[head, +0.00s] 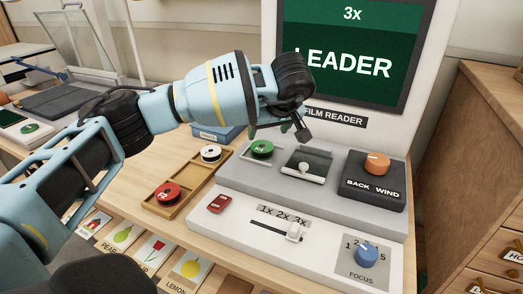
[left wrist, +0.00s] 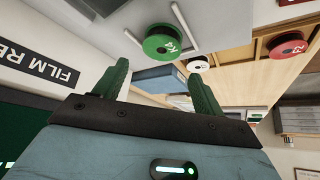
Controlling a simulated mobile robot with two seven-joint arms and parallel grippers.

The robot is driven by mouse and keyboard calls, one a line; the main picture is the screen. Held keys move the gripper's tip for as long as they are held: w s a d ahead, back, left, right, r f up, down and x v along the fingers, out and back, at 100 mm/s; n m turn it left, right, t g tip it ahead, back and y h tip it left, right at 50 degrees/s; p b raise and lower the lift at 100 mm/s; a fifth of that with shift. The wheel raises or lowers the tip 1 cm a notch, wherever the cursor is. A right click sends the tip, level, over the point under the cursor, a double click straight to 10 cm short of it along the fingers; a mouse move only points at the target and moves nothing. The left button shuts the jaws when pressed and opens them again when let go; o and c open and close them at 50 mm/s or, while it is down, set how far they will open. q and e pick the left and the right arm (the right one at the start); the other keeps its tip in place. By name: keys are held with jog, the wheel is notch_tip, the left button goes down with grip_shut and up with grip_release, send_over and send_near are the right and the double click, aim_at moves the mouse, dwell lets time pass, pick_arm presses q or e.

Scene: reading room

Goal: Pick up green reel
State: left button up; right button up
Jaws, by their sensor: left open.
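The green reel (head: 261,149) sits on the grey top of the film reader (head: 230,175), left of a dark slotted plate. In the left wrist view the green reel (left wrist: 163,41) shows its numbered face, beyond the fingertips and beside a pale bent bracket. My left gripper (head: 278,130) is above the reader, close over the reel and slightly to its right. In the left wrist view its two green fingers (left wrist: 160,80) are spread with nothing between them. The gap between the fingers and the reel is hard to judge. My right gripper is not in view.
A wooden tray (head: 184,205) left of the reader holds a red reel (head: 168,192) and a white reel (head: 211,153). The BACK WIND knob (head: 377,163) and upright LEADER screen (head: 340,50) stand near my gripper. Picture cards line the front edge.

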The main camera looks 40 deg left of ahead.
aim_at(261, 145)
pick_arm(q)
jog(key=shift+s+b+x, duration=0.1)
jog(key=shift+b+x, duration=0.1)
jog(key=shift+x, duration=1.75)
jog(key=shift+s+b+x, duration=0.15)
jog(key=shift+b+x, duration=0.05)
jog(key=shift+x, duration=1.75)
jog(key=shift+d+f, duration=0.15)
jog(key=c, duration=0.8)
jog(key=shift+r, duration=0.65)
notch_tip(261, 145, up, 2)
jog(key=shift+w+r, duration=0.1)
jog(key=shift+r, duration=0.1)
jog(key=s+d, duration=0.1)
jog(key=s, duration=0.4)
jog(key=s+d+r, duration=0.1)
jog(key=s+d, duration=0.1)
jog(key=s, duration=0.3)
jog(key=s+d+p, duration=0.1)
jog(key=s+d, duration=0.1)
jog(key=s, duration=0.3)
jog(key=shift+s+d+r, duration=0.1)
jog(key=shift+s+r, duration=0.05)
jog(key=shift+r, duration=0.05)
